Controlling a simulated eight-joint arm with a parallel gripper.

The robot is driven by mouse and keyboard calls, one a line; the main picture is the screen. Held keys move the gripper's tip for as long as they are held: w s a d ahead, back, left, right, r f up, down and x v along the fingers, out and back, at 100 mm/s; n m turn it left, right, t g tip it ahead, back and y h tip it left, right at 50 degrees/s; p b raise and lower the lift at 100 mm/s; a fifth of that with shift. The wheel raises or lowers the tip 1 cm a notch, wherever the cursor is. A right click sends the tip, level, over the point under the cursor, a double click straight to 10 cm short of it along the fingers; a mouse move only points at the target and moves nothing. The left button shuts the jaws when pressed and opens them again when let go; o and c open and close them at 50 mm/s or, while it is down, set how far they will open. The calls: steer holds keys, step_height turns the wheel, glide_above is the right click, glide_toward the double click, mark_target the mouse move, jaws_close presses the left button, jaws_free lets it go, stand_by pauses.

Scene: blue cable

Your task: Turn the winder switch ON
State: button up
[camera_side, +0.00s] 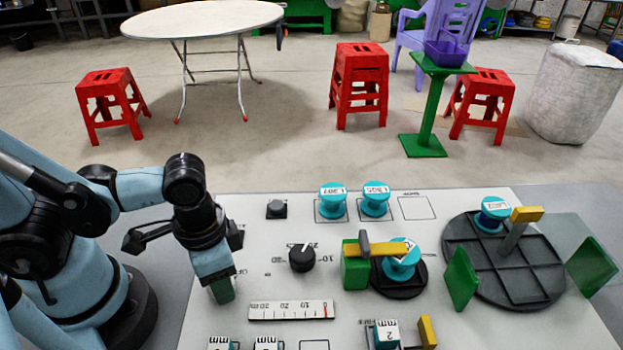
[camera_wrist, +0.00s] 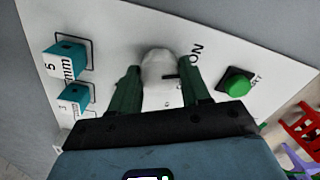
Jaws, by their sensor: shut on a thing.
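The winder switch (camera_wrist: 161,66) is a pale round knob on the white panel, seen in the wrist view. An "ON" label (camera_wrist: 195,54) is printed up and to its right, with a dark mark between. My gripper (camera_wrist: 159,84) has its two green fingers on either side of the knob, shut on it. In the side view my gripper (camera_side: 222,290) points down at the panel's left part and hides the switch. A green button (camera_wrist: 237,82) sits right of the switch, its label partly hidden.
Teal blocks marked in mm (camera_wrist: 70,60) sit left of the switch. The side view shows a black dial (camera_side: 302,259), a ruler strip (camera_side: 290,310), teal spools (camera_side: 333,200), a winder with a yellow arm (camera_side: 385,250) and a dark turntable (camera_side: 540,275) on the right.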

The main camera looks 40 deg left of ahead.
steer(key=shift+n, duration=0.7)
steer(key=o, duration=1.1)
steer(key=shift+c, duration=0.2)
step_height(320, 180, up, 12)
stand_by(0.5)
steer(key=shift+w, duration=0.1)
steer(key=w+a+n+t, duration=0.2)
steer(key=w+a+t, duration=0.5)
steer(key=w, duration=0.5)
steer(key=shift+w+a, duration=0.25)
steer(key=shift+a, duration=0.9)
